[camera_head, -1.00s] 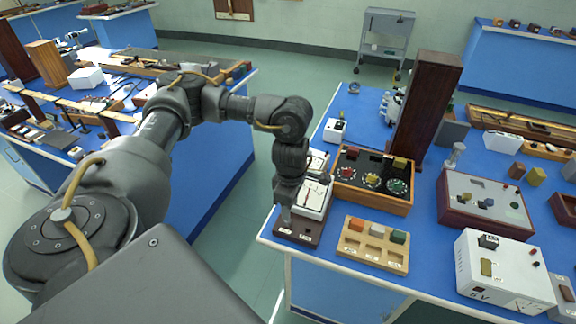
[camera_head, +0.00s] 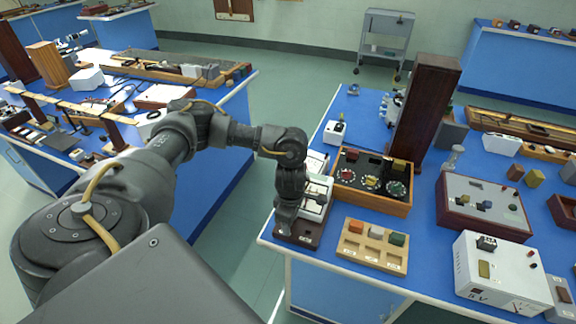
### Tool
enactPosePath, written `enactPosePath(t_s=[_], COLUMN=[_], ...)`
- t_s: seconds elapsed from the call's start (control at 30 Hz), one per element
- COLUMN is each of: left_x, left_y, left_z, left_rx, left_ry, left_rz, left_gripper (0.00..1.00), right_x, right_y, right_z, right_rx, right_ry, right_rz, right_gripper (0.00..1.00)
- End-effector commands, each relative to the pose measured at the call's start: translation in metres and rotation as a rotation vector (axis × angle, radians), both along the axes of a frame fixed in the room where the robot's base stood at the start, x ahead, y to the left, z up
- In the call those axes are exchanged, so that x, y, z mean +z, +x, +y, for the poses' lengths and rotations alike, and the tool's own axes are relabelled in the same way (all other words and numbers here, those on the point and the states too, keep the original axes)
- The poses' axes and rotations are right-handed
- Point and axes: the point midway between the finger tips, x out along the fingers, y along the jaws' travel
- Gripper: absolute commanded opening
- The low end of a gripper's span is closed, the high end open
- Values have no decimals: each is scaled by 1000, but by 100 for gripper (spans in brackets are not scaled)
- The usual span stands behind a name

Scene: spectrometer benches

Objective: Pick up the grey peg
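The grey peg (camera_head: 377,232) stands in the pale wooden tray (camera_head: 370,263) near the front edge of the right bench. It sits between an orange peg (camera_head: 356,226) and a green peg (camera_head: 398,239). My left gripper (camera_head: 284,230) points down over the dark-based device (camera_head: 310,234), to the left of the tray and apart from the pegs. Its fingers are small and dark against the device, so I cannot tell whether they are open. My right gripper is not in view.
A wooden box with dials (camera_head: 373,204) stands just behind the tray. A tall dark column (camera_head: 425,110) rises behind it. A maroon-sided case (camera_head: 484,224) and a white meter box (camera_head: 500,279) stand to the right. A strip of blue bench lies between tray and meter box.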

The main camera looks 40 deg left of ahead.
Motion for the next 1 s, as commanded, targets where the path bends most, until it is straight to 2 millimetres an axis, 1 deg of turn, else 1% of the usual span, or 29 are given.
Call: enactPosePath(t_s=[0.07,0.3,0.4,0.77,0.87,0.97,1.0], left_x=[0,0,0,3,10,24,31], left_y=[0,0,0,1,1,2,2], left_z=[0,0,0,0,0,-1,-1], left_rx=[0,0,0,-1,-2,-3,-3], left_ry=[0,0,0,-1,-1,-2,-2], left_rz=[0,0,0,-1,-3,-6,-7], left_gripper=[42,11,0,0,0,0,0], right_x=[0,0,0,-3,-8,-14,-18], right_y=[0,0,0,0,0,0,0], right_z=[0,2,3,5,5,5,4], right_rx=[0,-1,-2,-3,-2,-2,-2], right_ry=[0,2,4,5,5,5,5], right_rz=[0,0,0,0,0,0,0], right_gripper=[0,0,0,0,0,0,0])
